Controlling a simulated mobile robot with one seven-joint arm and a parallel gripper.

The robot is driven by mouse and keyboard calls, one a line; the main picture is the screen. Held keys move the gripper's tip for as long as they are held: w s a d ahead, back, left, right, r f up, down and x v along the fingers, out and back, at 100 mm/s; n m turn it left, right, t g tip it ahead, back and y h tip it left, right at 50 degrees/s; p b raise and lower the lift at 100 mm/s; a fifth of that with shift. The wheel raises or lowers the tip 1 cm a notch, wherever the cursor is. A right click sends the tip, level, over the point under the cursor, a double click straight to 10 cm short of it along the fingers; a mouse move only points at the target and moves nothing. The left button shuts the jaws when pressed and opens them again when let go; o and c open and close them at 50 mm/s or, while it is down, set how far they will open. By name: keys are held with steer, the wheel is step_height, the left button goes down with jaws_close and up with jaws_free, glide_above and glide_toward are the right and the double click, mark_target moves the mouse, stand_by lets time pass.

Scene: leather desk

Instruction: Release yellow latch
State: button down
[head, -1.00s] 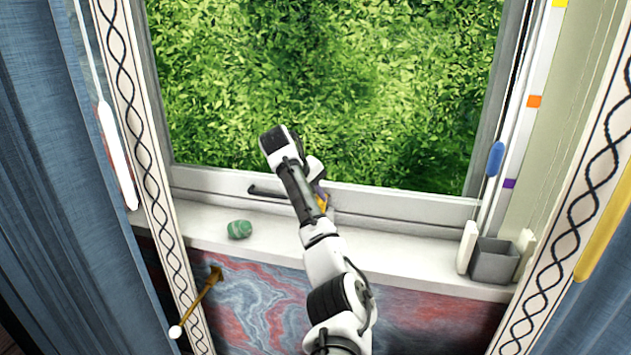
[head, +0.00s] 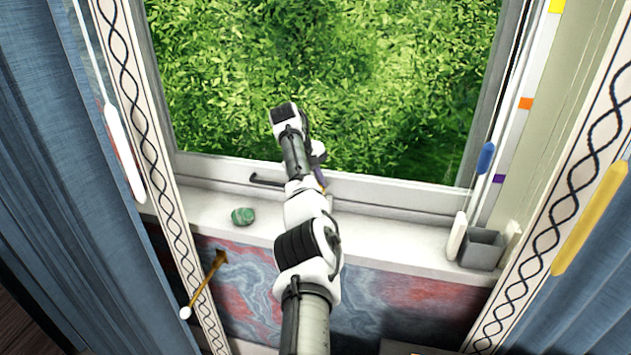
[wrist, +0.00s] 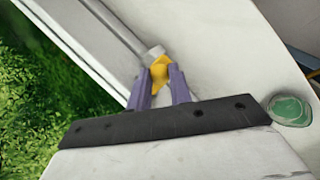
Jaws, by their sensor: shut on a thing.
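The yellow latch (wrist: 159,68) shows in the wrist view at the bottom rail of the window frame, beside the end of a grey bar. My gripper (wrist: 161,77) has its two purple fingers on either side of the latch, shut on it. In the head view my gripper (head: 321,180) is at the window's lower rail, partly behind my arm. The latch is mostly hidden there, so its exact angle cannot be told from that view.
A green patterned lump (head: 242,216) sits on the white sill (head: 380,245), left of my arm. A dark handle (head: 267,182) is on the window rail. A grey open box (head: 481,250) stands at the sill's right end. Blue curtains hang at both sides.

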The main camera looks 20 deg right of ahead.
stand_by(0.3)
steer(key=c, duration=1.3)
jaws_free()
steer(key=shift+r, duration=0.1)
